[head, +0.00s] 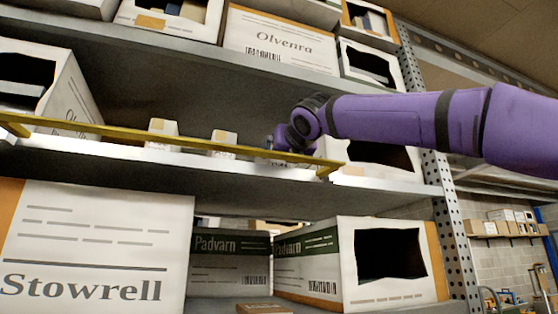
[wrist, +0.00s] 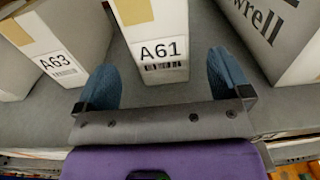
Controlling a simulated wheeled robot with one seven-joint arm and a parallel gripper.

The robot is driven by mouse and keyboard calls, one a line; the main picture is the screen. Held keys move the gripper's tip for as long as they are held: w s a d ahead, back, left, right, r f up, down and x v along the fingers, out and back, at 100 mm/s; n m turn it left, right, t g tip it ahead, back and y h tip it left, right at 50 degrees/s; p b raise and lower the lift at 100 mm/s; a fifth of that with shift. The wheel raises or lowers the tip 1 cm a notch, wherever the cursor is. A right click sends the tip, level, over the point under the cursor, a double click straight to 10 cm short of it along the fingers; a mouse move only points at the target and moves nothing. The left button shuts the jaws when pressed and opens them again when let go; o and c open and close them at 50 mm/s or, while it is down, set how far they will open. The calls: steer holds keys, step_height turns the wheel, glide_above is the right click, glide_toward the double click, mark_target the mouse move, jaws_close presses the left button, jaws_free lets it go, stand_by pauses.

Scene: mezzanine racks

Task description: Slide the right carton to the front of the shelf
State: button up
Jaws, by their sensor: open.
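The right carton, labelled A61 (wrist: 170,27), is white with a tan stripe on top and stands on the grey shelf in the wrist view. My gripper (wrist: 163,66) is open, with one blue finger on each side of the carton's front end. Gaps show between the fingers and the carton's sides. In the head view my gripper (head: 288,142) reaches in over the shelf's front and hides most of this carton. To its left stand the carton A63 (wrist: 62,55), also seen in the head view (head: 223,138), and another carton (head: 161,131).
A yellow bar (head: 180,142) runs along the shelf front. A large Stowrell box (wrist: 275,40) stands close on the right in the wrist view. An open box (head: 65,95) stands at the shelf's left. Perforated uprights (head: 455,235) border the right.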

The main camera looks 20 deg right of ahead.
steer(key=shift+w, duration=2.7)
